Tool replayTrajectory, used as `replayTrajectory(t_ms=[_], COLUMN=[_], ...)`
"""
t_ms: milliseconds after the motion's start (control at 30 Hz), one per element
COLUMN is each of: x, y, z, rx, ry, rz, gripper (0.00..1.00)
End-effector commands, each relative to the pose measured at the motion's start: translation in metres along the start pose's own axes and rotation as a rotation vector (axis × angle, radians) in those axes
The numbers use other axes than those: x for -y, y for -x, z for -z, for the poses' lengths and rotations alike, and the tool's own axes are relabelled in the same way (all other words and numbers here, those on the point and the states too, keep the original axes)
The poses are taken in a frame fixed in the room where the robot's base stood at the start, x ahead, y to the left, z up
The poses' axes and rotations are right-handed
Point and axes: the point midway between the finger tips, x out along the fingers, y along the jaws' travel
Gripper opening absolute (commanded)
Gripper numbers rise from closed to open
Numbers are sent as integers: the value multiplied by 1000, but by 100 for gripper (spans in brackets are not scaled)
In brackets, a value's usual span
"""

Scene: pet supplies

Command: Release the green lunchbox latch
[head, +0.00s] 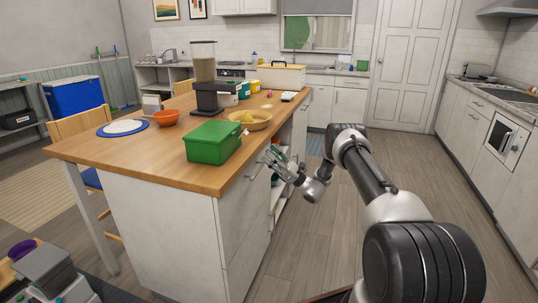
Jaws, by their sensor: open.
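The green lunchbox (213,144) sits on the wooden island top near its front right edge, with its lid down. Its latch is too small to make out in the head view. My gripper (262,163) is just beyond the island's right edge, to the right of the lunchbox and a little lower than its lid. The gripper is open, with nothing seen between its fingers, and it appears apart from the box. My arm reaches in from the lower right.
A yellow-orange bowl (262,124) stands close behind the lunchbox. The floor (400,170) right of the island is clear.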

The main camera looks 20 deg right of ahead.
Motion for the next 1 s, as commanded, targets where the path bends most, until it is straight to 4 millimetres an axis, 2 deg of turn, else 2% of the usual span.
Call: replayTrajectory(t_ms=[100, 167, 333, 400, 500, 567, 700, 800, 867, 1000], x=[1, 4, 8, 4, -2, -5, -7, -3, 0, -1], y=[-2, -11, -71, -95, -115, -116, -86, -75, -77, -93], z=[-2, -12, -76, -94, -103, -99, -65, -50, -46, -33], rx=[1, 6, -15, -99, -264, -378, -604, -670, -681, -680], ry=[4, 19, 83, 87, 76, 65, 16, 5, 3, 0], rz=[-3, -15, -93, -113, -115, -102, -41, -12, -2, -1], gripper=[48, 48, 48, 48, 48, 48, 48, 48, 48, 48])
